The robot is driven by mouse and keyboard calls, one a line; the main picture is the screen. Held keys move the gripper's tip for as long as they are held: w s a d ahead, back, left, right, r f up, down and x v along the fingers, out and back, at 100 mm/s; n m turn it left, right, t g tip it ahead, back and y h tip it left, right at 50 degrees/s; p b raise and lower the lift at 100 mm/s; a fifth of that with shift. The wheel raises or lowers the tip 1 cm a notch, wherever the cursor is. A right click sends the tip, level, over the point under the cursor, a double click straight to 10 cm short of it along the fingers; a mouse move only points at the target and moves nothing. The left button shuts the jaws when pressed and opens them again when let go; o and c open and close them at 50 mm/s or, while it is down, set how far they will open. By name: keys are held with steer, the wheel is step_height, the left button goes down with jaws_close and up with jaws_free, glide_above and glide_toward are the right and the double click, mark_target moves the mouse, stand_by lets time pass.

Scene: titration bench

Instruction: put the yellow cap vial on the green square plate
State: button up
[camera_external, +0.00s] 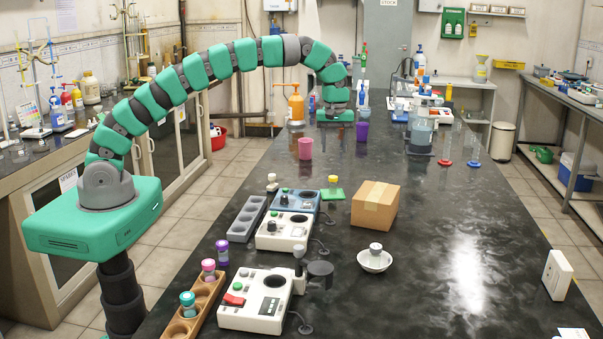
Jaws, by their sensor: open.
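The yellow cap vial (333,182) stands upright, and its base appears to rest on the green square plate (340,194), just left of the cardboard box. My gripper (335,122) is at the end of my arched arm, above and behind the vial in the picture. It is open, apart from the vial, and nothing shows held in it. Its fingers are too small to make out clearly.
A cardboard box (375,205) stands close to the plate's right. Bench devices (284,230) and a grey rack (247,218) are to its left. A white bowl (374,261) with a vial in it is nearer. The table's right middle is clear.

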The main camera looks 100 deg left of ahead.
steer(key=shift+r, duration=0.1)
steer(key=d+r+m+t+y, duration=0.1)
steer(key=d+r+m+t, duration=0.2)
steer(key=d+r, duration=0.55)
steer(key=d+r+m+t, duration=0.2)
steer(key=d+r+m, duration=0.15)
steer(key=r, duration=0.95)
steer(key=d+r+m+t+y, duration=0.1)
steer(key=d+r+m+t, duration=0.3)
steer(key=r, duration=0.6)
steer(key=s+d+r+m+t+h, duration=0.1)
steer(key=s+d+r+m+t, duration=0.2)
steer(key=s+d+r, duration=0.4)
steer(key=s+d+r+m+t+h, duration=0.1)
steer(key=s+d+r+m+t, duration=0.2)
steer(key=r, duration=1.1)
steer(key=s+d+m, duration=0.3)
steer(key=s+d, duration=0.2)
steer(key=s, duration=0.2)
steer(key=shift+s+r, duration=0.35)
steer(key=shift+r, duration=0.05)
